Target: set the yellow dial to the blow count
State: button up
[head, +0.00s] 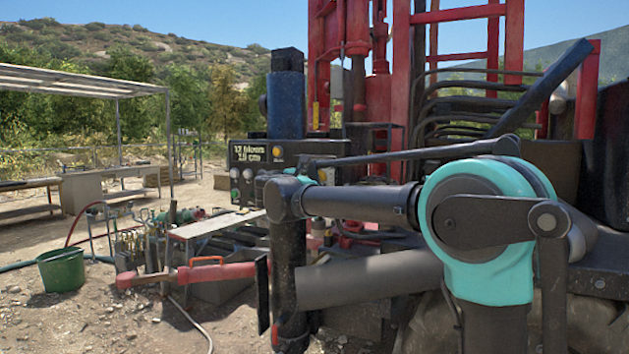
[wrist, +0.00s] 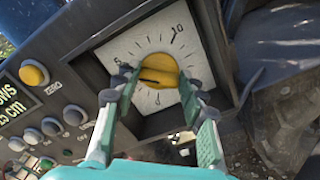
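The yellow dial (wrist: 158,70) sits on a square white scale plate (wrist: 150,101) with a dark frame in the wrist view. A dark mark on the dial points toward the left. The panel display (head: 262,153) shows a count of blows above a cm line; the count looks like 17 or 12. The dial and gripper are not discernible in the head view.
A yellow button (wrist: 34,73) marked ZERO and several grey knobs (wrist: 50,127) sit left of the dial. A red drill rig (head: 400,60) stands behind. A green bucket (head: 62,269) and hoses lie at the left on open dirt.

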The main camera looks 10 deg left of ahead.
jog(key=c, duration=0.6)
jog(key=shift+o, duration=0.2)
jog(key=shift+m, duration=0.4)
jog(key=m, duration=2.7)
jog(key=shift+f, duration=0.35)
jog(key=shift+a, duration=0.1)
jog(key=o, duration=1.2)
jog(key=shift+c, duration=0.2)
